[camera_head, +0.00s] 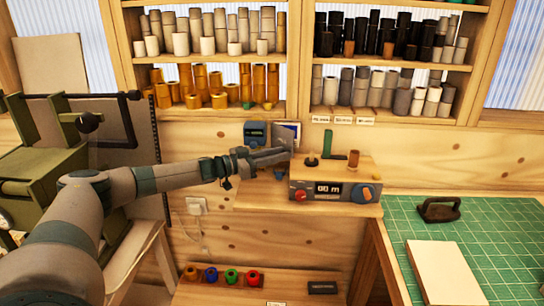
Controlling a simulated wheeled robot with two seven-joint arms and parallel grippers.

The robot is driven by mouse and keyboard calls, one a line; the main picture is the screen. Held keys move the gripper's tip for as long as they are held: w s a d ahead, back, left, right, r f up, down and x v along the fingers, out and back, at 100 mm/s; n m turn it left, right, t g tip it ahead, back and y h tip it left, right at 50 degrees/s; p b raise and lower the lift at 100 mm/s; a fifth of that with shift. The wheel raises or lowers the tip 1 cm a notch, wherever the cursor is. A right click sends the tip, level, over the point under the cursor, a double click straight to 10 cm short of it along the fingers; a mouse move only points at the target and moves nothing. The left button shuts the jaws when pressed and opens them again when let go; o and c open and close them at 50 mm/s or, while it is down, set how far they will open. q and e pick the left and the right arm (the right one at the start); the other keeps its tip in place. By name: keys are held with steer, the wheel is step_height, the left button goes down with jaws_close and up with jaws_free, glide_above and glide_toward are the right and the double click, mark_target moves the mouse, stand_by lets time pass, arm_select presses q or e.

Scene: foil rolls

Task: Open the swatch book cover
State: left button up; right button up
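My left arm reaches in from the left, and its gripper (272,156) is at the middle of the view, just left of the counter machine. The fingers are small and seen nearly side-on, so their gap cannot be made out. A small upright panel with a blue and white edge (292,128) stands against the wall right behind the gripper. It may be the swatch book, but this is not clear. The gripper overlaps its lower part, and I cannot tell whether they touch. My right gripper is out of view.
A counter machine (334,186) with knobs sits on a wooden ledge (256,196). A dark blue box (255,133) is behind the gripper. Shelves of foil rolls (213,88) are above. A green mat (400,215) at right bears a pale board (441,272) and an iron (439,210).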

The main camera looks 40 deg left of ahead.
arm_select(q)
steer(key=shift+s, duration=0.1)
